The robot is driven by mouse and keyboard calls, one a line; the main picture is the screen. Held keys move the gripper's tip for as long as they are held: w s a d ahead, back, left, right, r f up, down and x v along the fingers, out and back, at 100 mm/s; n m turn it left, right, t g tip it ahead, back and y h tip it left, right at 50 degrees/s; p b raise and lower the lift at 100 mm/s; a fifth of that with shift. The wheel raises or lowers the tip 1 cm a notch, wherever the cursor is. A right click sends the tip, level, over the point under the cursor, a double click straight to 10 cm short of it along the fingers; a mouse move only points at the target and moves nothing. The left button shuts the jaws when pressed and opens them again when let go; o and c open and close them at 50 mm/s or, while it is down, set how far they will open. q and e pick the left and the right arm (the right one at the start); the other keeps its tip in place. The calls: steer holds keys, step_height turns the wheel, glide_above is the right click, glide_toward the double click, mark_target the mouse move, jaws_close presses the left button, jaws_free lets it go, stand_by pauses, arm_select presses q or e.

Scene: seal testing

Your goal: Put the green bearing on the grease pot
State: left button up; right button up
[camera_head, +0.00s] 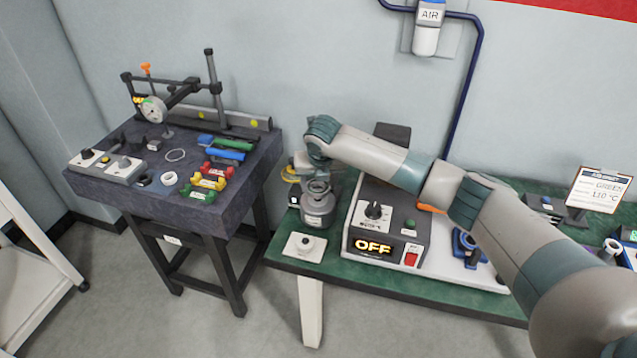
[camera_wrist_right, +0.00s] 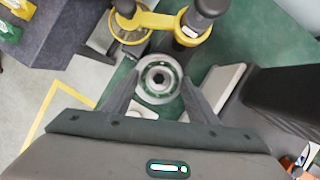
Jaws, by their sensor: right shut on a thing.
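My right gripper (camera_head: 314,166) reaches in from the right, over the back left of the green bench. In the right wrist view its fingers (camera_wrist_right: 160,92) are shut on the bearing (camera_wrist_right: 160,78), a round metal ring with green in it and a dark centre hole. In the head view a grey round pot (camera_head: 319,213), which looks like the grease pot, stands directly below the gripper. The bearing is close above or touching its top; I cannot tell which. The wrist view does not show the pot clearly behind the bearing. My left gripper is not in view.
A yellow ring with a bracket (camera_wrist_right: 130,28) is just beyond the bearing. A dark table (camera_head: 125,199) with tools is at left.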

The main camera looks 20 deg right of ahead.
mark_target(318, 200)
steer(key=shift+w+p, duration=0.1)
steer(key=shift+p, duration=0.25)
stand_by(0.3)
steer(key=shift+f, duration=0.15)
stand_by(0.5)
steer(key=shift+f+b, duration=0.3)
steer(key=shift+f, duration=0.6)
steer(key=shift+f, duration=0.65)
stand_by(0.4)
steer(key=o, duration=1.3)
steer(key=shift+o, duration=0.2)
